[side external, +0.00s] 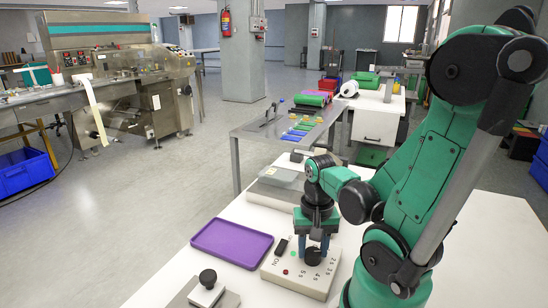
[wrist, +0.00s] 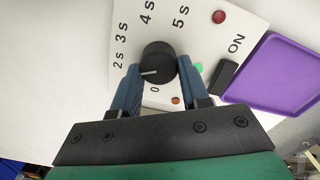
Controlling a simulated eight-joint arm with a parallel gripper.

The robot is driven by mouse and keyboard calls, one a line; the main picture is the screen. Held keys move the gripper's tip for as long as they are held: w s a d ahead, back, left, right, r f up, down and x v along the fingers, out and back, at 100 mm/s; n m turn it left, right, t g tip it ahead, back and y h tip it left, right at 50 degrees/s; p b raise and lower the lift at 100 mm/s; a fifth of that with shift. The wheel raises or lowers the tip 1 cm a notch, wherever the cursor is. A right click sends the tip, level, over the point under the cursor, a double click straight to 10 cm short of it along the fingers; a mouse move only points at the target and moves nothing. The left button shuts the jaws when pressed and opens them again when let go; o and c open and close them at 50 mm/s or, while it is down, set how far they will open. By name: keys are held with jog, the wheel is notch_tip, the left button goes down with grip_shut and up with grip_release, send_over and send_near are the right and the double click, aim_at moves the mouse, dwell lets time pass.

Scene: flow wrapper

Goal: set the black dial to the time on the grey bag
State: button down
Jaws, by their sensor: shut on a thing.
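The black dial (wrist: 160,58) stands on a white control panel (wrist: 207,50). My gripper (wrist: 158,70) is shut on the dial, one blue finger on each side. The dial's white pointer line points left and slightly down in the wrist view, between the 0 mark and the 2s mark. The marks 2s, 3s, 4s and 5s are readable; a finger may hide another mark. In the side view, my gripper (side external: 315,250) reaches down onto the dial (side external: 313,258). A pale grey flat packet (side external: 283,177), possibly the grey bag, lies behind the panel; its print is unreadable.
A black ON switch (wrist: 228,73) and a green light (wrist: 198,68) sit beside the dial. A purple tray (side external: 232,242) lies left of the panel. A grey plate with a black-knobbed block (side external: 207,290) is at the front left.

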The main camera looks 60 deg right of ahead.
aim_at(313, 249)
jog(key=shift+m, duration=0.6)
jog(key=shift+c, duration=2.1)
grip_release()
jog(key=shift+r, duration=0.1)
jog(key=shift+r, duration=2.7)
